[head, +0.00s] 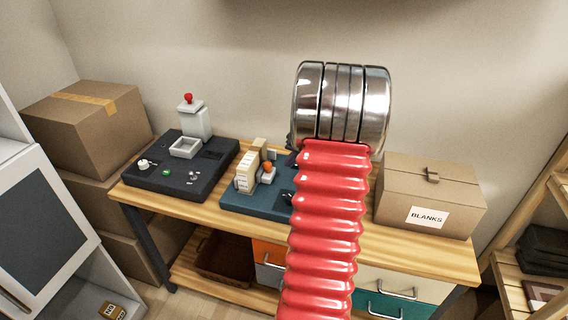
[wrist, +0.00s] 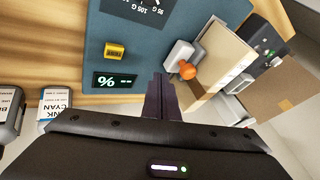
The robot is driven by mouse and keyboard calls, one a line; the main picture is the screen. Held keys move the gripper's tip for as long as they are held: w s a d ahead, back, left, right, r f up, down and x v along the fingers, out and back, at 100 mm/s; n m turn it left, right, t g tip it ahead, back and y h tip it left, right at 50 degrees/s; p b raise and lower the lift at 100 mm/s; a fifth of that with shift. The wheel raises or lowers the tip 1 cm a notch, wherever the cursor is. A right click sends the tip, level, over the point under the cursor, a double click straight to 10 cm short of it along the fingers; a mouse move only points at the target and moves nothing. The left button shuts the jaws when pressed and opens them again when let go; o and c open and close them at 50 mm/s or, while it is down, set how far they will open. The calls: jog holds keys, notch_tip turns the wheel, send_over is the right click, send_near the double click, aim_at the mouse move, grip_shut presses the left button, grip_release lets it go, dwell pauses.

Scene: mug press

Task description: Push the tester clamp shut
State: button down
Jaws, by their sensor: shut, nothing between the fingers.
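The tester is a blue-teal base (head: 240,201) on the wooden bench, left of my red arm in the head view; its base (wrist: 120,25) fills the upper middle of the wrist view. Its clamp has an orange knob (head: 268,167) on a light grey part, beside a cream block (head: 246,172). In the wrist view the orange knob (wrist: 188,71) and cream block (wrist: 222,55) are right of my gripper (wrist: 160,82). My gripper is shut and empty, its tips over the base and apart from the knob in the picture. In the head view my arm hides most of it.
A dark machine (head: 170,178) with a red knob stands left of the tester. A carton marked BLANKS (head: 428,200) stands right of my arm. Ink bottles (wrist: 50,108) show at the wrist view's left. More cartons (head: 95,122) are stacked left of the bench.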

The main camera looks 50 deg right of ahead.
jog(key=v, duration=0.8)
jog(key=shift+s+r, duration=0.25)
jog(key=shift+r, duration=0.05)
jog(key=shift+a, duration=0.1)
jog(key=s+a+f+m+g+y, duration=0.1)
jog(key=s+a+f+g, duration=0.15)
jog(key=a, duration=0.55)
jog(key=a+r+n, duration=0.3)
jog(key=a+n, duration=0.1)
jog(key=a, duration=1)
jog(key=s+a+r+n+t, duration=0.1)
jog(key=a+r+n, duration=0.2)
jog(key=a, duration=1.1)
jog(key=s+a+r+n, duration=0.1)
jog(key=a+r+n, duration=0.2)
jog(key=a, duration=1.2)
jog(key=shift+r+n, duration=0.35)
jog(key=shift+n, duration=0.75)
jog(key=shift+s, duration=0.1)
